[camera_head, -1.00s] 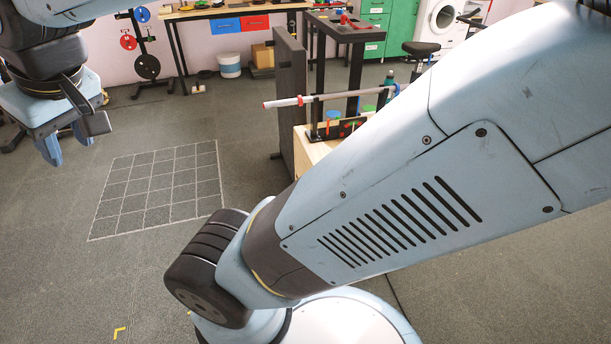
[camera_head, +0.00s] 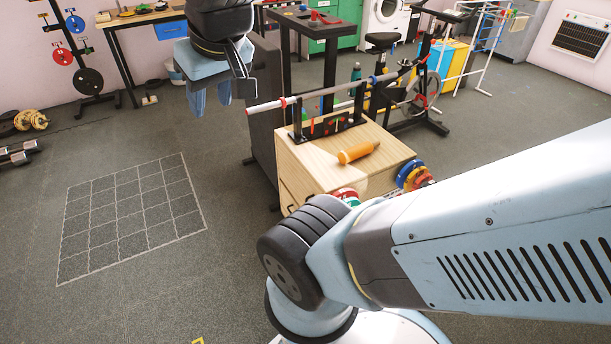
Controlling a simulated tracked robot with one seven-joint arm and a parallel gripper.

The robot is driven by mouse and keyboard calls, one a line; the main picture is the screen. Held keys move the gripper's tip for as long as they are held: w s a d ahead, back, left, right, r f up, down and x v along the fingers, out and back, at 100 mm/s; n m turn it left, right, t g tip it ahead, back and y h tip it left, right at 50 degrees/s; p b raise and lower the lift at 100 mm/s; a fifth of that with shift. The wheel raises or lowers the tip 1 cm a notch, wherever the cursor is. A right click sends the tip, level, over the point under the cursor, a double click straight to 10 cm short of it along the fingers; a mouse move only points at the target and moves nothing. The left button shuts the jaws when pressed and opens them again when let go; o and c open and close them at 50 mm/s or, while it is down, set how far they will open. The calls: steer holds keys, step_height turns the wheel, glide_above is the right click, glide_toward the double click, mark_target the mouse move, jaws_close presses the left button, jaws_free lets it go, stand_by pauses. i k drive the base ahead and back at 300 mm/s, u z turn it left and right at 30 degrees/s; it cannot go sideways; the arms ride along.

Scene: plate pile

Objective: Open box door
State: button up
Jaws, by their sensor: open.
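A light wooden box (camera_head: 325,160) stands right of centre, partly hidden by my arm. A dark handle-like mark is not clear on its shadowed left side, and I cannot tell whether its door is open or shut. My gripper (camera_head: 211,101) hangs in the upper middle, left of the box and apart from it. Its two blue fingers point down, spread with nothing between them.
A grey bar (camera_head: 315,91) on a black rack and an orange roller-like object (camera_head: 358,152) are on the box. Coloured plates (camera_head: 413,176) sit at its right. A dark upright panel (camera_head: 266,115) stands behind-left. A floor grid (camera_head: 135,215) lies clear at left.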

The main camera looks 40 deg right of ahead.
mark_target(300, 183)
steer(key=z, duration=0.85)
steer(key=i, duration=0.65)
steer(key=z, duration=0.05)
steer(key=k, duration=0.6)
steer(key=z, duration=0.25)
steer(key=i, duration=0.55)
steer(key=u, duration=0.2)
steer(key=k, duration=0.45)
